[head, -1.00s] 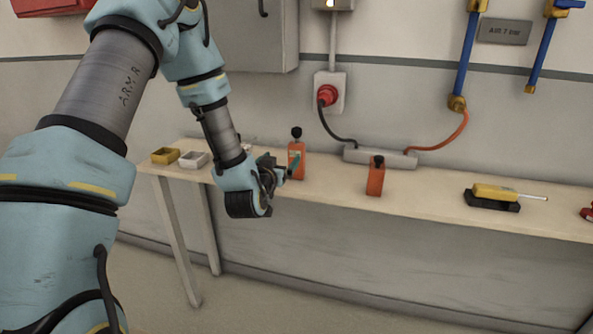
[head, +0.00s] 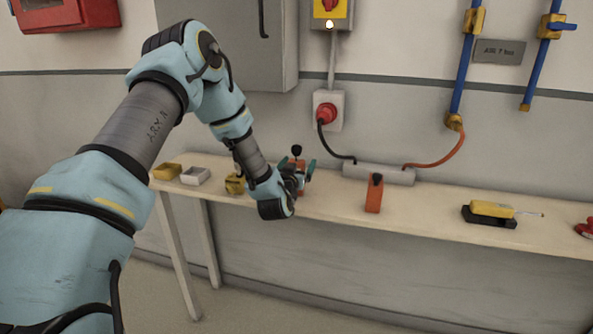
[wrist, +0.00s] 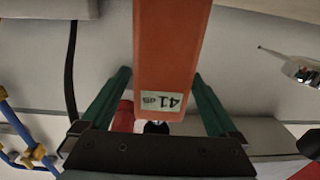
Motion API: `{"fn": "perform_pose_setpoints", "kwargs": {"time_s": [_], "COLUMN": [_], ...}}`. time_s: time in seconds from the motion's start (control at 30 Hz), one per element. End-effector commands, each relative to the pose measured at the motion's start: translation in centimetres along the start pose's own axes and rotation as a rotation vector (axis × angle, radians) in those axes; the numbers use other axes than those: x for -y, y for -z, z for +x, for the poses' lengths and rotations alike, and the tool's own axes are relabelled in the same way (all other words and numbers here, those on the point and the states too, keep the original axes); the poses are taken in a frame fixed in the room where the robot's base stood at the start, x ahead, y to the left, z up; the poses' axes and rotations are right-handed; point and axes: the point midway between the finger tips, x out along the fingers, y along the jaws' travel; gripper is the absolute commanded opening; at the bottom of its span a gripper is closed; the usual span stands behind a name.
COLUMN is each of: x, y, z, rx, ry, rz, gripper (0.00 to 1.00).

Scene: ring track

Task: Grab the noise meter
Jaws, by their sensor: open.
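The noise meter is an orange box with a black ball on top (head: 297,151), standing on the bench in the head view. In the wrist view its orange body (wrist: 170,45) fills the middle and carries a pale label reading 41 dB, upside down. My gripper (head: 298,166) is at the meter, with its teal fingers on either side of it. In the wrist view my gripper (wrist: 160,76) is open, with a gap showing beside the body. Part of the meter is hidden by my gripper in the head view.
A second orange device (head: 374,194) stands to the right on the bench (head: 425,218). A grey power strip (head: 378,174) lies behind. A yellow tool on a black stand (head: 489,218) is further right. Yellow (head: 167,172) and white (head: 195,176) bins are at the left.

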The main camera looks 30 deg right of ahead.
Motion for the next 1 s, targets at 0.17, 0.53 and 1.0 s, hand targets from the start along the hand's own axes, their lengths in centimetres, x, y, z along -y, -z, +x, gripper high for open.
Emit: {"fn": "perform_pose_setpoints", "kwargs": {"time_s": [0.17,0.53,1.0], "x": [0.02,0.03,0.04], "y": [-0.06,-0.08,-0.07], "z": [0.89,0.86,0.85], "rx": [0.001,0.001,0.001], "ry": [0.000,0.000,0.000], "rz": [0.000,0.000,0.000], "gripper": [0.95,0.72,0.20]}}
